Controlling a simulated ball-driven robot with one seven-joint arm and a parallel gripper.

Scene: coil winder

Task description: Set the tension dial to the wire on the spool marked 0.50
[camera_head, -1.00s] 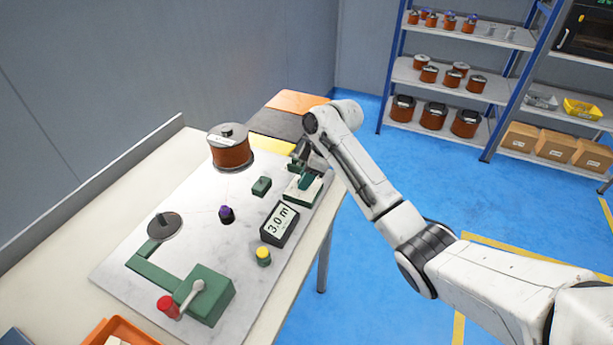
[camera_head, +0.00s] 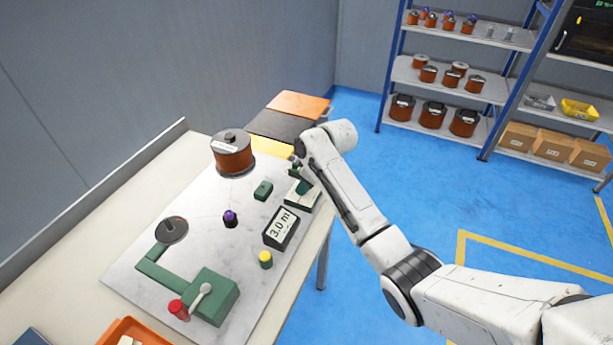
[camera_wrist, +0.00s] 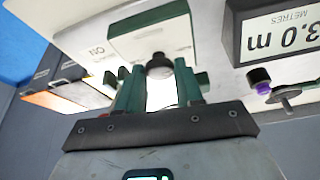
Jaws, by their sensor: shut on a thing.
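A large copper-coloured wire spool (camera_head: 232,158) with a dark top stands at the back of the pale work plate; its label is too small to read. A small black knob with a purple cap (camera_head: 229,218) stands mid-plate and also shows in the wrist view (camera_wrist: 260,82). I cannot tell which part is the tension dial. My gripper (camera_wrist: 160,80) is at the green-and-white unit (camera_head: 302,194) on the plate's right side. Its fingers are shut on a dark round-ended piece (camera_wrist: 159,65). The arm hides part of this in the head view.
A black display (camera_head: 281,228) reading 3.0 m, a yellow-topped button (camera_head: 265,259) and a green block (camera_head: 263,190) are nearby. A green crank unit (camera_head: 215,297) is at the front. An orange tray (camera_head: 135,330) is front left. Shelves (camera_head: 455,80) hold several spools.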

